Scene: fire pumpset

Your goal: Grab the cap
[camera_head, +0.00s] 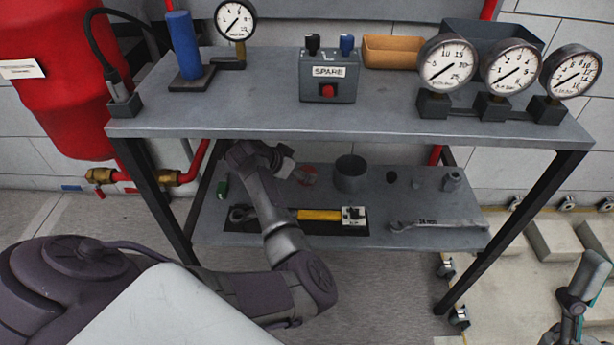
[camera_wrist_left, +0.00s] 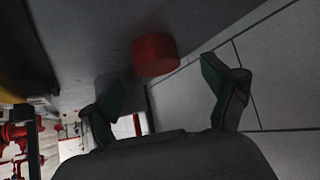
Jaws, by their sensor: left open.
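A red round cap (camera_wrist_left: 155,54) sits on a grey surface in the left wrist view, beyond my fingertips and roughly between them. A red piece (camera_head: 307,175) on the lower shelf in the head view may be the same cap; I cannot tell. My left gripper is open and empty in the left wrist view (camera_wrist_left: 165,90), its two green-padded fingers spread apart and not touching the cap. In the head view my left arm reaches to the lower shelf, and the tabletop hides part of its end. My right gripper (camera_head: 578,300) shows partly at the lower right, away from the shelf.
The tabletop (camera_head: 270,118) overhangs the lower shelf (camera_head: 420,240). The shelf holds a grey cup (camera_head: 351,174), a yellow-handled tool (camera_head: 320,214), a wrench (camera_head: 440,225) and a small green piece (camera_head: 222,188). Gauges and a SPARE box (camera_head: 328,88) stand on top. Table legs flank the shelf.

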